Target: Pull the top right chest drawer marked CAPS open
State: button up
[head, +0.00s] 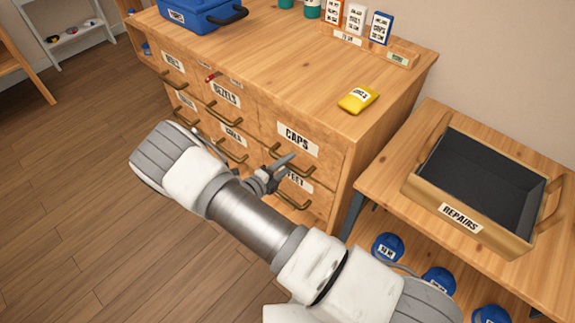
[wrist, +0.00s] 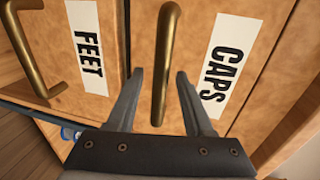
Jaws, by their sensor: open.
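The CAPS drawer (head: 318,152) is the top right drawer of a wooden chest, with a white label and a brass bar handle. It looks shut. In the wrist view the CAPS label (wrist: 222,65) lies right of the brass handle (wrist: 165,60). My gripper (wrist: 160,78) is open, with one finger on each side of the lower end of that handle in the picture. I cannot tell whether either finger touches it. In the head view my gripper (head: 285,168) is at the CAPS drawer front, and my arm hides part of the chest.
The FEET drawer (wrist: 60,50) and its handle are just below the CAPS drawer. A yellow packet (head: 358,98) and a blue case (head: 200,14) lie on the chest top. A side table with a REPAIRS tray (head: 488,238) stands right. Open floor lies left.

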jog(key=shift+w+d, duration=0.15)
jog(key=shift+d, duration=0.05)
grip_shut()
dwell(1.4)
